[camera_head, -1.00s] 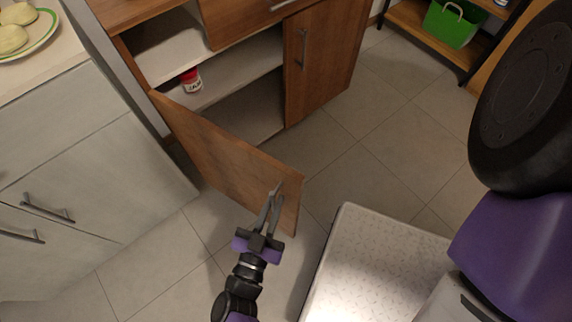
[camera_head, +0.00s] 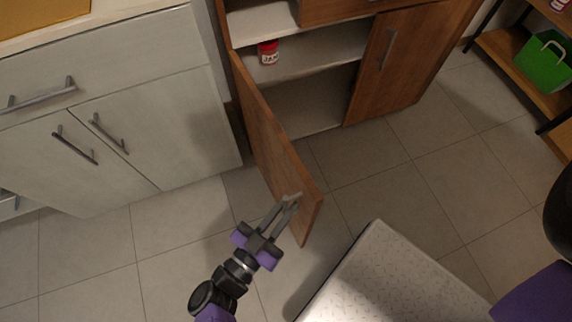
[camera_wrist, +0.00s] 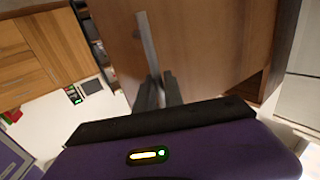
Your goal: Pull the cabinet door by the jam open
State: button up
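The brown cabinet door (camera_head: 268,138) by the jam stands swung well out from the cabinet, and the compartment behind it is exposed. The red-lidded jam jar (camera_head: 268,52) stands on the shelf inside. The door's grey bar handle (camera_head: 292,196) is near its free edge; in the wrist view the handle (camera_wrist: 147,40) runs down to between my fingers. My gripper (camera_head: 287,207) is at the handle, with its fingers close together on either side of it and apparently shut on it. The exact contact is small and partly hidden by the fingers.
The right cabinet door (camera_head: 398,60) is closed. A pale cabinet (camera_head: 110,110) with handles stands at the left, beside the open door. A green basket (camera_head: 545,62) sits on a shelf at the right. Tiled floor (camera_head: 400,195) is clear in front of the cabinet.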

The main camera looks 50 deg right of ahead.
jog(key=o, duration=0.3)
jog(key=a, duration=0.7)
jog(key=shift+s+a, duration=0.35)
dwell(0.3)
